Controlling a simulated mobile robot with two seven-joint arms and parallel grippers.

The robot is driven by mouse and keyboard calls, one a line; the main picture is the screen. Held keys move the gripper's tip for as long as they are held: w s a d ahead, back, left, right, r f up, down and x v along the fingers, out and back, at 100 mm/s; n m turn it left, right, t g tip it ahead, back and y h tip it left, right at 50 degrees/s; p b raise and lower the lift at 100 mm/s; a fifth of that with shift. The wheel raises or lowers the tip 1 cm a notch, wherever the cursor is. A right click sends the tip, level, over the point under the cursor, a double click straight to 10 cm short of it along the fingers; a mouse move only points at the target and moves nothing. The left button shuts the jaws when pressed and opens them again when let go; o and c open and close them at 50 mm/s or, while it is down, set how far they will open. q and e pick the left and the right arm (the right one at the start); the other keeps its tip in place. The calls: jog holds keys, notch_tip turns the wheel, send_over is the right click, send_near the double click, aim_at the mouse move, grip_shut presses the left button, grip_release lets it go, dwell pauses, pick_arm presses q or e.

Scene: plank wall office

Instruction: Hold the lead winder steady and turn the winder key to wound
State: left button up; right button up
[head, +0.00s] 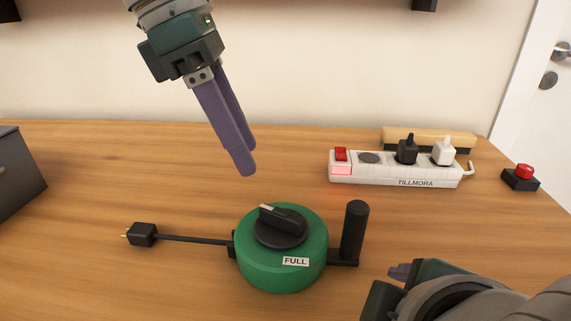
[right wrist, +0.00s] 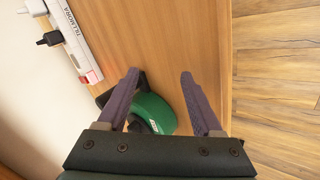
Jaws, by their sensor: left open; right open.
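The lead winder (head: 282,262) is a round green drum on the desk, with a FULL label on its front right. The black winder key (head: 281,227) is on its top, its bar slanting with a pale end at the upper left. An upright black handle (head: 354,232) stands at its right. A short black lead with a plug (head: 143,235) runs out left. My left gripper (head: 244,160) is open and empty above and behind the drum. My right gripper (right wrist: 161,76) is open; its fingers straddle part of the view above the green drum (right wrist: 153,111). Contact cannot be told.
A white power strip (head: 392,175) with a lit red switch and two plugs lies at the back right. A wooden-topped block (head: 428,136) is behind it. A red button on a black base (head: 521,177) is far right. A dark box (head: 18,175) stands left. The desk between is clear.

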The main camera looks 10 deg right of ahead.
aim_at(352, 228)
jog(key=w+a+n, duration=0.1)
jog(key=n, duration=0.1)
jog(key=w+a+n+h, duration=0.1)
jog(key=n, duration=0.2)
jog(key=w+a+n+t+h, duration=0.1)
jog(key=n, duration=0.2)
jog(key=shift+w+r, duration=0.15)
jog(key=shift+r, duration=0.2)
jog(key=n+h, duration=0.1)
jog(key=n, duration=0.1)
jog(key=w+r+n+t+h, duration=0.1)
jog(key=n, duration=0.2)
jog(key=r+n+t, duration=0.1)
jog(key=n, duration=0.2)
jog(key=shift+w+a+h, duration=0.35)
jog(key=shift+a+h, duration=0.05)
jog(key=shift+w+r+n+h, duration=0.2)
jog(key=shift+r+n+h, duration=0.15)
jog(key=shift+n, duration=0.25)
jog(key=shift+w+n+t, duration=0.15)
jog(key=shift+n+t, duration=0.15)
jog(key=x, duration=0.9)
jog(key=shift+w+d, duration=0.25)
jog(key=shift+c, duration=0.2)
grip_shut()
